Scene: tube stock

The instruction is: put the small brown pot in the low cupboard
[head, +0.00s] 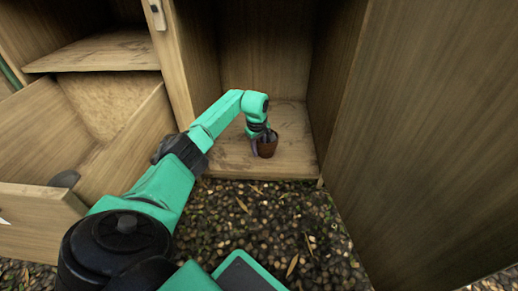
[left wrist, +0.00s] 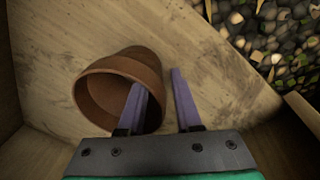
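The small brown pot (head: 267,149) stands on the floor of the low cupboard (head: 298,150), near its front edge. In the left wrist view the pot (left wrist: 92,95) shows its open mouth and appears empty apart from a finger. My left gripper (head: 261,142) reaches down to the pot inside the cupboard. In the left wrist view my left gripper (left wrist: 158,82) is open across the pot's wall, one finger inside the mouth and the other outside. A gap shows between the outer finger and the wall. My right gripper is not in view.
The cupboard's side walls stand close on both sides, with a large wooden panel (head: 430,130) at right. An open drawer (head: 125,140) and a shelf (head: 100,52) are at left. Pebbly ground with leaves (head: 270,215) lies in front.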

